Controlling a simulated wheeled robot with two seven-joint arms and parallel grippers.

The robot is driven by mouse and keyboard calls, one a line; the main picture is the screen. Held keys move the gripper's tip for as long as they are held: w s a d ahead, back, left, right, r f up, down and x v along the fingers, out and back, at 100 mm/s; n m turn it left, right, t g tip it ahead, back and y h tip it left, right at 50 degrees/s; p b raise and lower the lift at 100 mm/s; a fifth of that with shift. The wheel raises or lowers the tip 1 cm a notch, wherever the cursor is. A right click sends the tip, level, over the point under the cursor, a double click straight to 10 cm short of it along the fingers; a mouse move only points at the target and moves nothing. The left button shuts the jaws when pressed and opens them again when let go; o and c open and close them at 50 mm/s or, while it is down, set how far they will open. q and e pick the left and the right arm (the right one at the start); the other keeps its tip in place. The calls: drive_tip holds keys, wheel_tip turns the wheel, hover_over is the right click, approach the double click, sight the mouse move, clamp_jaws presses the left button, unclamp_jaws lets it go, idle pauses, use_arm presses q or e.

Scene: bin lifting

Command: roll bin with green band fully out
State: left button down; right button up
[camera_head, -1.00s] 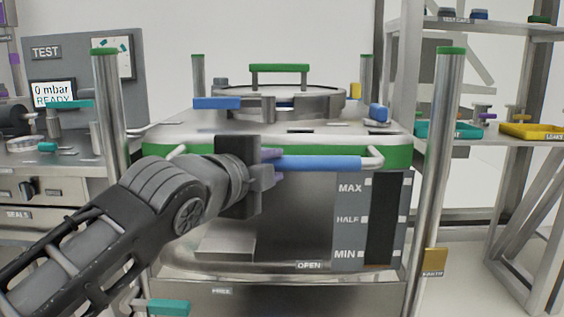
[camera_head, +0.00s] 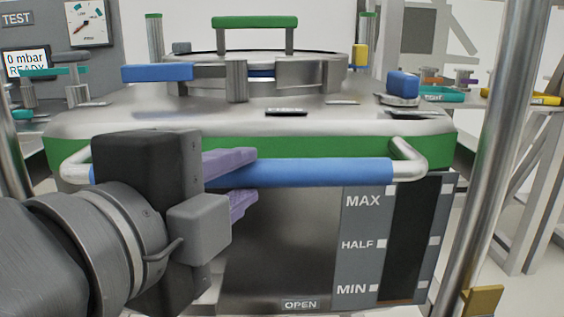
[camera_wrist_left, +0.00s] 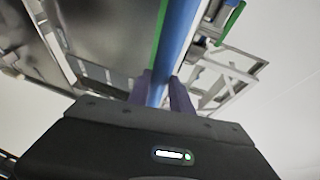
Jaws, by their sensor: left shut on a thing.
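The steel bin with the green band (camera_head: 300,147) fills the middle of the head view, with a round lid and green-topped handle on it. A blue bar handle (camera_head: 330,171) runs across its front below the band. My left gripper (camera_head: 243,178) is shut on the blue handle, its purple fingers above and below the bar left of centre. The left wrist view shows the blue bar (camera_wrist_left: 176,45) passing between the purple fingers (camera_wrist_left: 160,92). The gripper body hides the left part of the handle and bin front. My right gripper is out of view.
A steel post (camera_head: 498,130) stands close at the right and another (camera_head: 12,150) at the left edge. A bench with a test panel (camera_head: 35,35) is at the back left. Shelving with a yellow tray (camera_head: 520,98) stands at the right.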

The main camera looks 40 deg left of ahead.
use_arm(q)
drive_tip(key=shift+w+f, duration=0.1)
drive_tip(key=shift+f, duration=0.4)
drive_tip(key=shift+w, duration=0.1)
drive_tip(key=c, duration=1.1)
unclamp_jaws()
drive_tip(key=shift+c, duration=0.2)
drive_tip(key=shift+r, duration=0.15)
drive_tip(key=shift+s+r, duration=0.15)
drive_tip(key=shift+s, duration=0.15)
drive_tip(key=p+v, duration=0.2)
drive_tip(key=v, duration=0.5)
